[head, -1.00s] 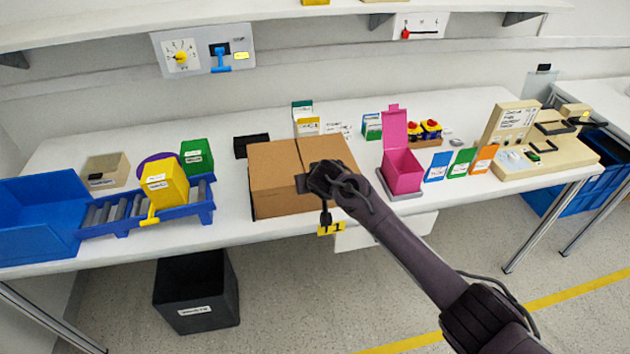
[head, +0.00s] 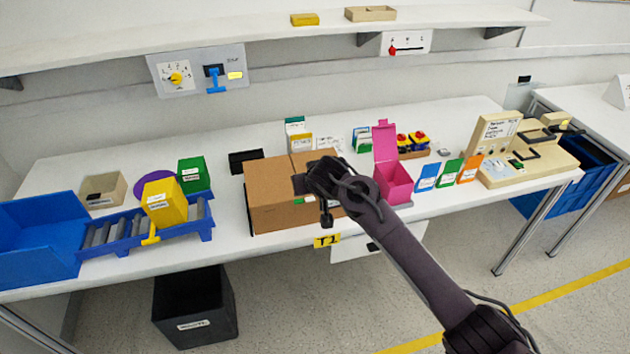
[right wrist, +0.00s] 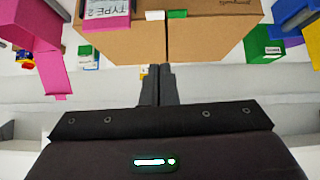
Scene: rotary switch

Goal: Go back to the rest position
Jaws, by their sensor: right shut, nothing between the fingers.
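My right gripper (head: 327,218) reaches in from the lower right in the head view and hangs in front of the cardboard box (head: 268,195) on the table. In the right wrist view the gripper's two fingers (right wrist: 158,72) are together and empty, and the box (right wrist: 205,45) is beyond their tips. The rotary switch panel (head: 199,70), with its yellow knob (head: 176,78), is on the back wall at upper left, far from the gripper. My left gripper is not in view.
The white table (head: 110,228) carries a blue roller track (head: 180,221) with a yellow bin (head: 164,203), a pink box (head: 393,180) and a beige device (head: 545,158). A black bin (head: 195,308) stands on the floor below. Clear floor lies in front.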

